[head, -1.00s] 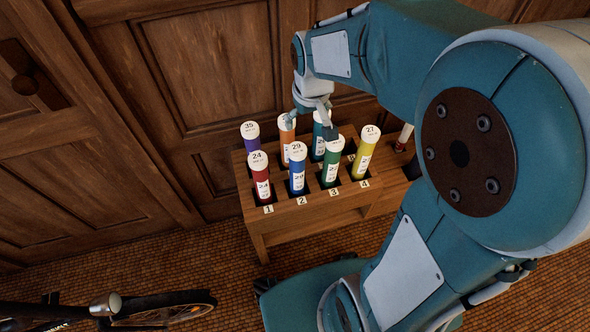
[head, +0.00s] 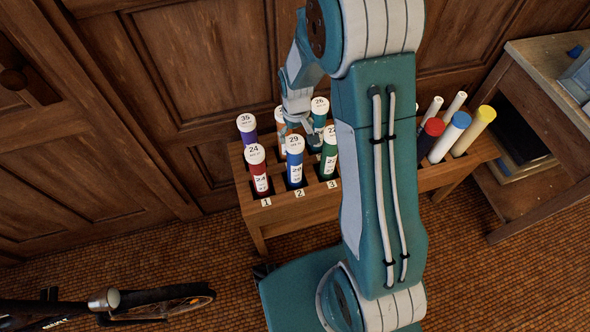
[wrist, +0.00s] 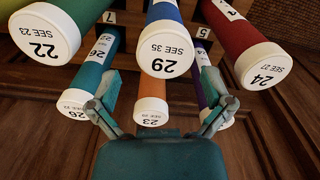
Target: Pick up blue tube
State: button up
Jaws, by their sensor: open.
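The blue tube (head: 295,173), with a white cap marked 29, stands upright in the front row of the wooden rack (head: 300,212), behind the slot tag 2. In the wrist view the blue tube (wrist: 163,12) is at top centre, its cap close to the camera. My gripper (head: 300,130) is beside and behind its cap, above the back row. In the wrist view my gripper (wrist: 161,88) has its fingers spread, with the orange tube (wrist: 152,85), cap 23, showing between them. It holds nothing. Whether a finger touches a tube I cannot tell.
A red tube (head: 259,178) stands left of the blue one and a green tube (head: 329,160) right. Purple (head: 248,133) and teal (head: 319,118) tubes stand behind. My arm hides part of the rack. A wooden table (head: 550,110) stands right.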

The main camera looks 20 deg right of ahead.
aim_at(295, 142)
jog(key=f, duration=0.4)
jog(key=shift+s+a, duration=0.25)
jog(key=shift+s, duration=0.05)
jog(key=shift+f, duration=0.55)
jog(key=c, duration=1.2)
